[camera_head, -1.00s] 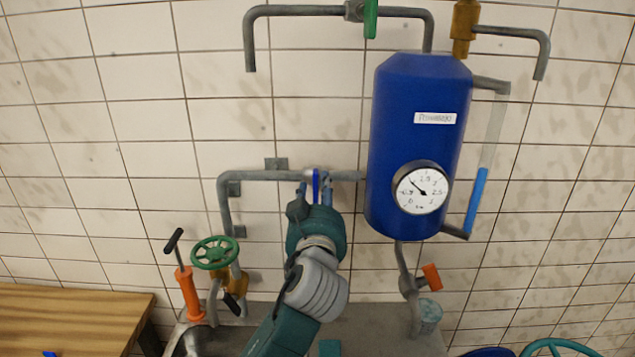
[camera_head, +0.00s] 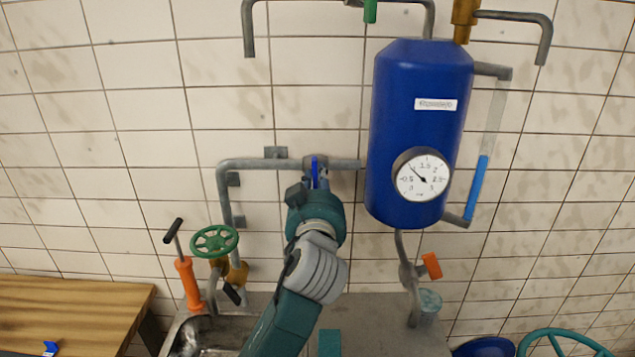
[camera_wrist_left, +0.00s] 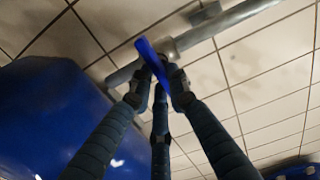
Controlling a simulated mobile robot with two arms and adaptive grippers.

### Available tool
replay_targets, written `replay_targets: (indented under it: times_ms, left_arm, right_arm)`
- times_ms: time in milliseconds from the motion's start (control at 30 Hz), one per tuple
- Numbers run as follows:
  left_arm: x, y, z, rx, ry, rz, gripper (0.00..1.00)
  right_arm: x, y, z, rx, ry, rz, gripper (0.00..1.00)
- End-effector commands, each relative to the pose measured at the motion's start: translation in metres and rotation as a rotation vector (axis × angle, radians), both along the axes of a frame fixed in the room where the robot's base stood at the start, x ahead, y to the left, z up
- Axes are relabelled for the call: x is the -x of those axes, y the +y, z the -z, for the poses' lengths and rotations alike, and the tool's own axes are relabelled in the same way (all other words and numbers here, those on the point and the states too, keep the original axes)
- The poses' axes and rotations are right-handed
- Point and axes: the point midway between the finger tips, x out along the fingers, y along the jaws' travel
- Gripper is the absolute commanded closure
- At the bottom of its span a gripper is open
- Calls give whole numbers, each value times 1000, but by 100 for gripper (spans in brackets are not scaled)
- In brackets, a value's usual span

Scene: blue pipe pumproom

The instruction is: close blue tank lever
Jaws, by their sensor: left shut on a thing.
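The blue tank (camera_head: 415,120) hangs on the tiled wall, with a round gauge (camera_head: 422,174) on its front. A grey pipe (camera_head: 255,164) runs left from the tank. The blue lever (camera_head: 315,172) sits on this pipe, just left of the tank, and looks upright in the head view. My left gripper (camera_head: 316,184) is at the lever, its fingers closed around it from the front. In the left wrist view the blue lever (camera_wrist_left: 151,62) shows between the fingers of my left gripper (camera_wrist_left: 160,95), with the pipe behind. The fingers hide the lever's lower part. My right gripper is not in view.
A green handwheel (camera_head: 214,242) and an orange hand pump (camera_head: 188,284) stand at lower left. An orange-handled valve (camera_head: 431,265) is below the tank. A wooden bench (camera_head: 70,305) is at far left. Wall left of the pipe is clear.

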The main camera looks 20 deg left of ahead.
Motion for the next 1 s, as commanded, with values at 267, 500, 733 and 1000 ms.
replay_targets:
  times_ms: [267, 500, 733, 1000]
  left_arm:
    - [0, -1, 0, -1, 2, 2, 65]
    - [0, -1, 0, -1, 2, 1, 65]
    - [15, -6, 1, -1, 3, 2, 65]
    - [70, -21, 2, 3, 4, 3, 65]
  right_arm:
    - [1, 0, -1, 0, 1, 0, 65]
    - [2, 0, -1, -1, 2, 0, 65]
    - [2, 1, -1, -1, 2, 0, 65]
    - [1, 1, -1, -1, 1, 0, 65]
